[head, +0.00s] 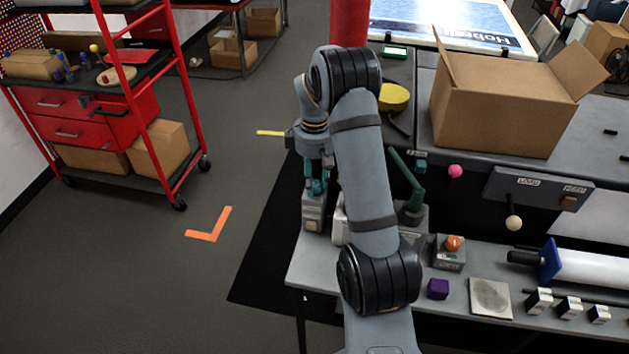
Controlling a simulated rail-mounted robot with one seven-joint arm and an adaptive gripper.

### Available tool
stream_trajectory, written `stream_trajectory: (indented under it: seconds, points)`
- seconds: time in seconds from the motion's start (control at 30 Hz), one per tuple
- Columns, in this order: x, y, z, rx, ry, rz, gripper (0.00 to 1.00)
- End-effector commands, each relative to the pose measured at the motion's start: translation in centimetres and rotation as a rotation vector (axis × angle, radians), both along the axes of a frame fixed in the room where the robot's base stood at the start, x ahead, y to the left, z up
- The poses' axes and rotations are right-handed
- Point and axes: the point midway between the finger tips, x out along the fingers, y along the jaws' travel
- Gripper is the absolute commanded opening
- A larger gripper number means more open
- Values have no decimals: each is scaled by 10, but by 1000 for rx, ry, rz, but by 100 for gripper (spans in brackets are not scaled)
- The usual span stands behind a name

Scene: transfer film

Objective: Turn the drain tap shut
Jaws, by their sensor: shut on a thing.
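My gripper (316,181) points down at the left end of the grey bench, beside my own arm. Its fingers are shut at a small teal part, which looks like the tap's handle, on top of a grey block (313,212) with a tan square on its front. The fingers hide most of the handle, so I cannot tell its exact angle. A dark green lever (405,176) on a grey base (413,214) stands to the right, behind my arm, tilted up to the left and apart from the gripper.
The bench (313,262) also carries an orange knob (452,243), a purple block (438,289) and several small switches at right. A pink ball knob (455,171) and a large cardboard box (497,112) are behind. A red cart (95,105) stands left; floor between is clear.

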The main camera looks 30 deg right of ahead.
Motion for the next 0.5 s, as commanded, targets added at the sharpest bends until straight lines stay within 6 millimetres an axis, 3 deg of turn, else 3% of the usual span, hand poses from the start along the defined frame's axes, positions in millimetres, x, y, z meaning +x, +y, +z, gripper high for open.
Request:
stream_trajectory:
  seconds: [0.3,0.33,0.5]
  points:
    - [0,0,0,-1,0,4,4]
    - [0,0,0,-1,0,4,31]
    - [0,0,0,-1,0,3,41]
